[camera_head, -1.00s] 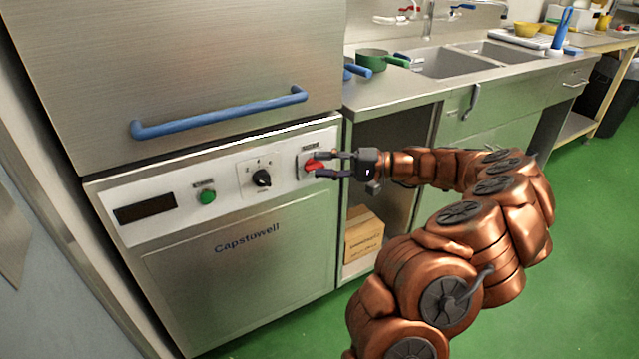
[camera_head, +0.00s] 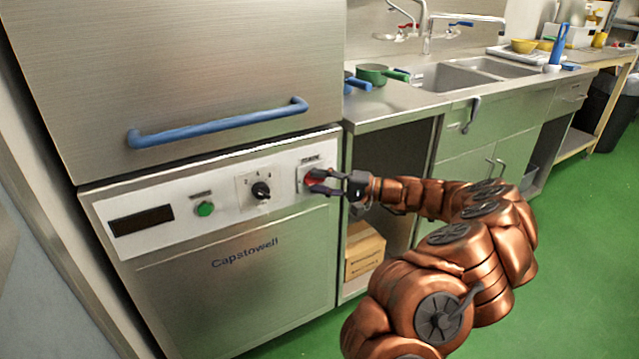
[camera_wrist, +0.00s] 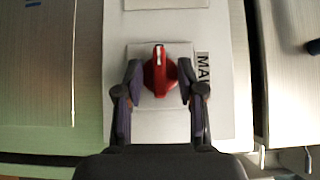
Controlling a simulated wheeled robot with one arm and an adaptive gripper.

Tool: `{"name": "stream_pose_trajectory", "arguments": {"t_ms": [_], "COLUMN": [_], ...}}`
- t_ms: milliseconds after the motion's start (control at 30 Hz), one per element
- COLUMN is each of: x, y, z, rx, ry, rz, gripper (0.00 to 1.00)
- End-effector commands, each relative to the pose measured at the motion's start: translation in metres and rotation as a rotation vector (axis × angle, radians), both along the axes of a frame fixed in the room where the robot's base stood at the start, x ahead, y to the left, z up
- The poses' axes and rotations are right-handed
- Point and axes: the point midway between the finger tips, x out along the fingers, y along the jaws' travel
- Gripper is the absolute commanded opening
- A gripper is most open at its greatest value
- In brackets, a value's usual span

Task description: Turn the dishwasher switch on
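The dishwasher switch is a red rotary knob (camera_head: 313,180) on a pale plate at the right end of the control panel (camera_head: 230,193). The wrist view shows the knob (camera_wrist: 160,76) face on, its white mark pointing up, beside a partly hidden label. My gripper (camera_head: 316,181) is at the panel with one finger on each side of the knob. In the wrist view my gripper (camera_wrist: 161,84) has both fingertips against the knob's sides, as far as I can see. The head view partly hides the knob behind the fingers.
A black dial (camera_head: 261,190) and a green button (camera_head: 205,209) sit left of the knob. A blue handle (camera_head: 220,123) crosses the door above.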

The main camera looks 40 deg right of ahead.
Motion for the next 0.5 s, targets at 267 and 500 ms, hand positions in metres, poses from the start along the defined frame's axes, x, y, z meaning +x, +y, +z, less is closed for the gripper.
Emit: {"name": "stream_pose_trajectory", "arguments": {"t_ms": [267,500], "x": [0.0027,0.0025], "y": [0.0023,0.0021], "z": [-0.0003,-0.0004], "rx": [0.0,0.0], "ry": [0.001,0.001], "rz": [-0.001,-0.001], "gripper": [0.39,0.15]}}
